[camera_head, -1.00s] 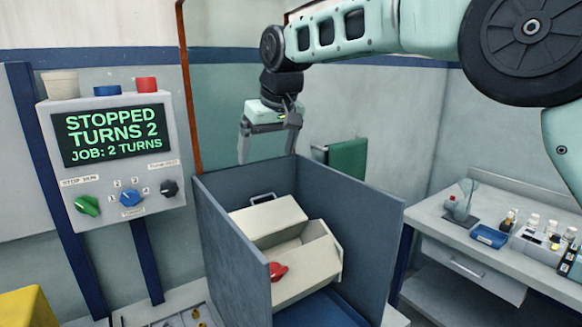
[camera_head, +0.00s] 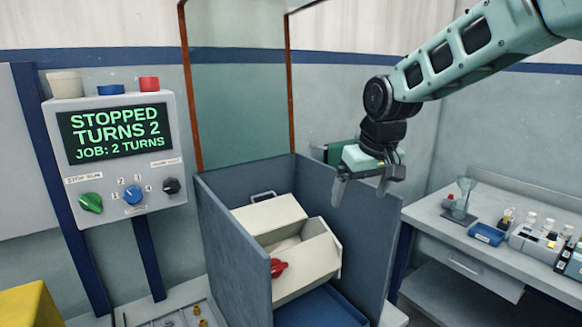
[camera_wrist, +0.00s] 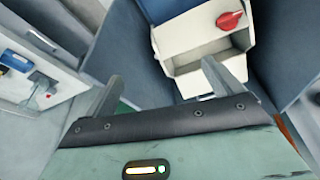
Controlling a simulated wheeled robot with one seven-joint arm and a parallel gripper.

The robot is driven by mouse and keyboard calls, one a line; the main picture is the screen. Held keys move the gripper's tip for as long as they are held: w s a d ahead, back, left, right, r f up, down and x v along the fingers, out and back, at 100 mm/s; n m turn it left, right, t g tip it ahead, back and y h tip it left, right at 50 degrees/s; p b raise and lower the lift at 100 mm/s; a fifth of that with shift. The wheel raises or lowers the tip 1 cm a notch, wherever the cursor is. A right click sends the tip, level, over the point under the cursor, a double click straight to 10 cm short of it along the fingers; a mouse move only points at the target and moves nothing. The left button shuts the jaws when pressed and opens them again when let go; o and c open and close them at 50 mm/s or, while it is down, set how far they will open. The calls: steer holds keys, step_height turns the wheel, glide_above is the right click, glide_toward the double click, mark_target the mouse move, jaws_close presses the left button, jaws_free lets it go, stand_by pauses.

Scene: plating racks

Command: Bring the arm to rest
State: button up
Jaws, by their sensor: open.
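My gripper (camera_head: 360,190) is open and empty, fingers pointing down. In the head view it hangs over the right wall of the grey bin, well above the bench. In the wrist view my gripper (camera_wrist: 160,90) shows its two fingers wide apart with nothing between them. My arm reaches in from the upper right, bent at the wrist.
A grey open-topped bin (camera_head: 235,245) holds a cream box (camera_head: 308,272) with a red knob (camera_head: 278,268). A control panel (camera_head: 118,160) at left reads STOPPED, TURNS 2, JOB: 2 TURNS. A side bench (camera_head: 440,228) at right carries bottles and a blue tray (camera_head: 487,234).

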steer(key=s+d+f+m, duration=0.1)
steer(key=s+d+f, duration=0.2)
steer(key=s+d, duration=0.35)
steer(key=s+d+f+m+h, duration=0.1)
steer(key=s+d+f+m, duration=0.1)
steer(key=s+d+f, duration=0.4)
steer(key=s+d+f+m, duration=0.1)
steer(key=s+d, duration=0.4)
steer(key=s, duration=0.3)
steer(key=s+a+n+g+b, duration=0.2)
steer(key=s+a+n, duration=0.5)
steer(key=s+a, duration=0.6)
steer(key=a+g, duration=0.1)
steer(key=a, duration=0.4)
steer(key=shift+s+f+n, duration=0.35)
steer(key=shift+n, duration=0.05)
